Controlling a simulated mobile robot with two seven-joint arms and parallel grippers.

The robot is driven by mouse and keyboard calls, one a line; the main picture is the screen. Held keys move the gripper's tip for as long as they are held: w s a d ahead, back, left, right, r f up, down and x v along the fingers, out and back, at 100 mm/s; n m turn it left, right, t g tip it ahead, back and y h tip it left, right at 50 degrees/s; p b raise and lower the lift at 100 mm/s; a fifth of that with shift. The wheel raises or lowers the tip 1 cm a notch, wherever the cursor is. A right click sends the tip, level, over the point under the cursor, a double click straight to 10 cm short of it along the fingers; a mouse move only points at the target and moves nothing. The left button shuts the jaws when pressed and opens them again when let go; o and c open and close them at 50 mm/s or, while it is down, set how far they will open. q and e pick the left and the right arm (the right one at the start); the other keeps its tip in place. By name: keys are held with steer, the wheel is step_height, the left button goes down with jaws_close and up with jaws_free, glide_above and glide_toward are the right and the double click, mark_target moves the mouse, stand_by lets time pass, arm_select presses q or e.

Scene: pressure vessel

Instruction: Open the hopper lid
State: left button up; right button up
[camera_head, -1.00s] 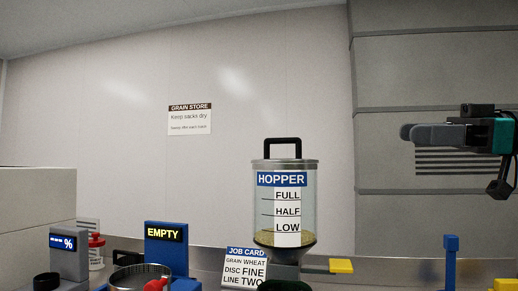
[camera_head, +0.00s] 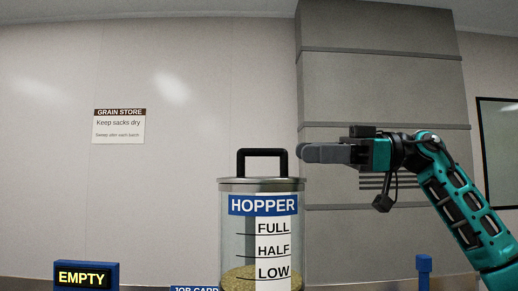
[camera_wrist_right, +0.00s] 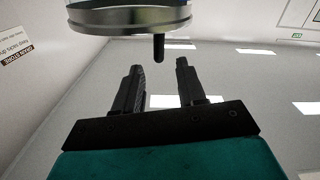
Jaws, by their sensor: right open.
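The hopper (camera_head: 238,240) is a clear cylinder with a blue and white label and some grain near LOW. Its grey lid (camera_head: 240,183) sits closed on top, with a black arched handle (camera_head: 263,153) standing up. My right gripper (camera_head: 311,153) is level with the handle, just to its right, pointing left at it. In the right wrist view the open fingers (camera_wrist_right: 158,65) have an empty gap. The handle (camera_wrist_right: 158,47) shows edge-on in line with that gap, beyond the fingertips, below the lid rim (camera_wrist_right: 120,22). My left gripper is out of view.
A blue EMPTY display (camera_head: 86,275) stands at the lower left, with the job card (camera_head: 195,288) cut off beside the hopper. A blue post (camera_head: 424,266) stands at the lower right. The air around the handle is clear.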

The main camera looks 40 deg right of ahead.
mark_target(279, 153)
steer(key=p+x, duration=0.2)
steer(key=x, duration=0.7)
steer(key=shift+w, duration=0.1)
steer(key=shift+c, duration=0.5)
jaws_close()
